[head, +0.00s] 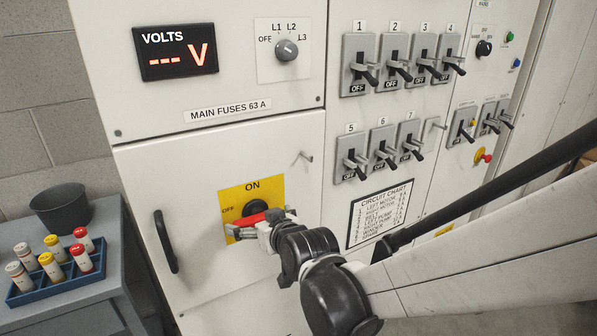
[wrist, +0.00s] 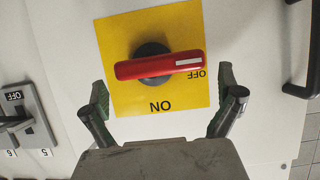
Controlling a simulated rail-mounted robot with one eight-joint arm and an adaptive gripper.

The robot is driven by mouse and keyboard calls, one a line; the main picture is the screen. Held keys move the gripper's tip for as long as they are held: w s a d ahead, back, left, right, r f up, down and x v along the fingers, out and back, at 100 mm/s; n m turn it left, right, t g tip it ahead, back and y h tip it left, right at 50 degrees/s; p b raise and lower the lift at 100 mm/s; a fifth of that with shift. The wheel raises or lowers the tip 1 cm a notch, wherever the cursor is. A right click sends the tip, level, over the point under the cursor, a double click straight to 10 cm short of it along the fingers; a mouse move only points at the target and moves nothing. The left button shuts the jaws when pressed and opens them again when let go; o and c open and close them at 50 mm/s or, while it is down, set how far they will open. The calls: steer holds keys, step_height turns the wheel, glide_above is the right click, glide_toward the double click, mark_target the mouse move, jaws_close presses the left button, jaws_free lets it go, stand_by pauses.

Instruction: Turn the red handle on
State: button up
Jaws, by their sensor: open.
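The red handle (head: 252,219) sits on a yellow plate (head: 236,196) marked ON at the top and OFF at the left. In the wrist view, turned nearly upside down, the red handle (wrist: 160,66) lies across a dark round hub. Its white-marked end points toward the OFF side. My gripper (head: 262,226) is in front of the plate, partly hiding the handle in the head view. In the wrist view my gripper (wrist: 161,90) is open, its fingers spread wide toward either end of the handle, with nothing between them gripped.
The volts display (head: 176,51) shows dashes. A selector knob (head: 286,50) is at its right. Rows of breaker switches (head: 394,75) stand right of the fuse door. A black door handle (head: 165,241) is at the left. A bench holds a dark pot (head: 61,209) and a blue fuse rack (head: 58,283).

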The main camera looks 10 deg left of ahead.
steer(key=shift+x, duration=1.2)
steer(key=c, duration=1.4)
